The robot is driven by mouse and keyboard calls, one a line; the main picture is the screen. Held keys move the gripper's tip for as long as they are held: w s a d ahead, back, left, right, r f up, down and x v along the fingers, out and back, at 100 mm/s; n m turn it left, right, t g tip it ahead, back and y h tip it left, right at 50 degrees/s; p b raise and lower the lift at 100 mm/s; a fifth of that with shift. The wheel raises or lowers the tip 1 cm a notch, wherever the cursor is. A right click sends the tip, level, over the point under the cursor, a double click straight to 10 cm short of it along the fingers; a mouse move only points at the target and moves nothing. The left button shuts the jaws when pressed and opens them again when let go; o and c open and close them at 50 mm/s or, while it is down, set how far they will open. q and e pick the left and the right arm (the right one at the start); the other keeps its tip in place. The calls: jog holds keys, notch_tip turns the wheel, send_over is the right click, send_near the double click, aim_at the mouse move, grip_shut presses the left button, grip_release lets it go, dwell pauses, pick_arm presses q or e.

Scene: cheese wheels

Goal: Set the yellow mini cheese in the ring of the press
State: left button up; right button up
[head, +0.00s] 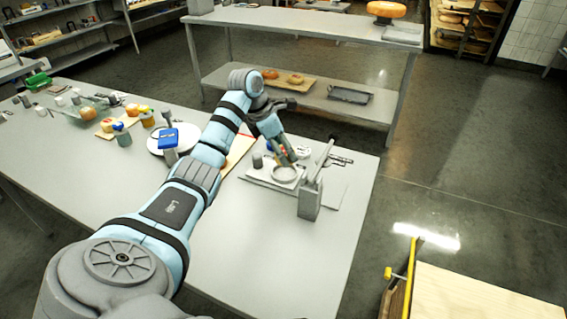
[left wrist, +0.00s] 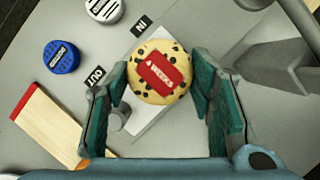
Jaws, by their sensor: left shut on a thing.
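The yellow mini cheese (left wrist: 160,72), a pale yellow round with dark specks and a red label, sits between the fingers of my left gripper (left wrist: 160,92) in the left wrist view. The gripper is shut on it. In the head view my left gripper (head: 287,154) is just behind and above the pale ring (head: 285,174) of the press. The press has a flat base plate (head: 258,178) and a grey block with a lever (head: 310,200). In the wrist view the ring is not clearly seen, and I cannot tell the height gap. My right gripper is not in view.
In the wrist view a blue round (left wrist: 61,57), a white round (left wrist: 104,9), IN and OUT tags and a red-edged board (left wrist: 42,122) lie to the left. A white disc (head: 160,146) with a blue-topped device stands left of my arm. The front table (head: 270,262) is clear.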

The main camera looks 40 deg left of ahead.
pick_arm(q)
notch_tip(320, 180, down, 3)
jog(key=shift+s+f, duration=0.1)
jog(key=shift+s, duration=0.05)
jog(key=shift+f, duration=0.35)
jog(key=shift+f+b, duration=0.35)
jog(key=shift+d+f, duration=0.1)
jog(key=shift+f, duration=0.1)
jog(key=o, duration=1.1)
jog(key=shift+o, duration=1.1)
jog(key=shift+f, duration=0.1)
